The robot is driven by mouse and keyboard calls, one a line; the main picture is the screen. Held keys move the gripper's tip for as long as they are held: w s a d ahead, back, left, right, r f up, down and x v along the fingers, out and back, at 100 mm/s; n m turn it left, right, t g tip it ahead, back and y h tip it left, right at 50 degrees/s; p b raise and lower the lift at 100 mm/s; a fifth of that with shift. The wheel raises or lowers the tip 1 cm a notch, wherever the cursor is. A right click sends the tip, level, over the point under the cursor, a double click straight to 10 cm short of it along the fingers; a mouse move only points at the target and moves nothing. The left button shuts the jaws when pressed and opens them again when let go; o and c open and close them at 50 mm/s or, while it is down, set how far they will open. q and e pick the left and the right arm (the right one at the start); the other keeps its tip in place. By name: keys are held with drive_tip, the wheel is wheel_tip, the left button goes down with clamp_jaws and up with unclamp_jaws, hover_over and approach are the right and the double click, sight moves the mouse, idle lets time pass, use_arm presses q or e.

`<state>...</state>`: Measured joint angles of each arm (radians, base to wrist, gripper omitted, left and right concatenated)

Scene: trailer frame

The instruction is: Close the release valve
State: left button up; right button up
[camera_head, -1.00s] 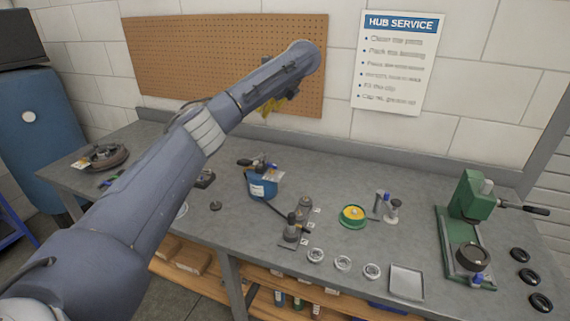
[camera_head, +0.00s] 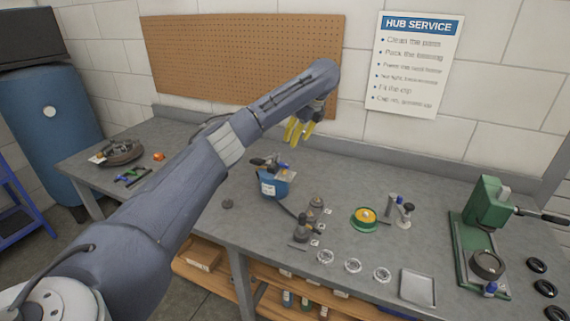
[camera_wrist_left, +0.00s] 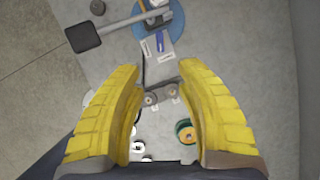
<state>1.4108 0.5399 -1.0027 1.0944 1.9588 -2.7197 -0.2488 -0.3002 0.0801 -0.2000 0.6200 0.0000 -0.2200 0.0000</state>
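No part is marked as the release valve, so I cannot tell for sure which one it is. A small blue knob (camera_head: 491,289) sits at the front of the base of the green press (camera_head: 462,250) on the right. A blue pot-shaped pump (camera_head: 272,187) with a lever and label stands mid-bench. Its blue rim and black-gripped lever (camera_wrist_left: 125,27) show at the top of the left wrist view. My left gripper (camera_head: 299,131) is above the bench behind the pump, yellow fingers apart and empty; it also shows in the left wrist view (camera_wrist_left: 157,80). My right gripper is out of view.
Fittings (camera_head: 309,218), white rings (camera_head: 352,265), a green-yellow dish (camera_head: 365,217), a small stand (camera_head: 400,210) and a metal tray (camera_head: 417,288) lie between pump and press. Black rings (camera_head: 537,265) lie at the right. A pegboard (camera_head: 240,60) is behind. The bench's back strip is clear.

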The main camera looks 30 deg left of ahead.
sight(284, 164)
use_arm(q)
drive_tip(key=x, duration=1.3)
drive_tip(key=shift+f, duration=0.3)
clamp_jaws()
